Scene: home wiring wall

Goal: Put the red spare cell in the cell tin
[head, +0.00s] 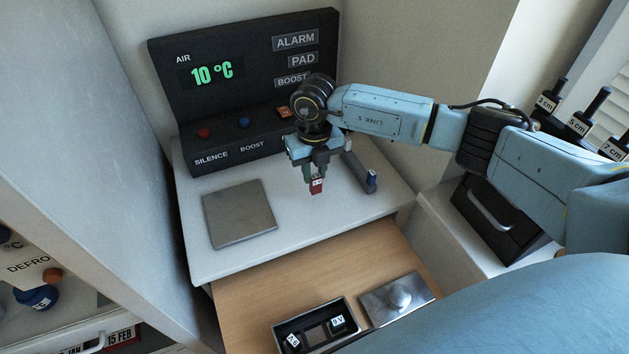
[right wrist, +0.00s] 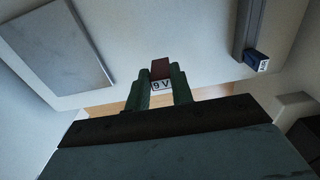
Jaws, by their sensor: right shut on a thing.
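The red spare cell (head: 317,187) with a white label is held between the fingers of my right gripper (head: 314,171), which points down above the white counter. In the right wrist view the red cell (right wrist: 161,68) shows between the green fingertips (right wrist: 158,88), with its "9 V" label facing the camera. The cell tin (head: 277,330) is an open dark box on the wooden surface at the bottom, in front of and below the counter. Dark cells with white labels lie in it. My left gripper is not in view.
A flat grey plate (head: 238,213) lies on the counter. A dark alarm panel (head: 240,75) stands behind.

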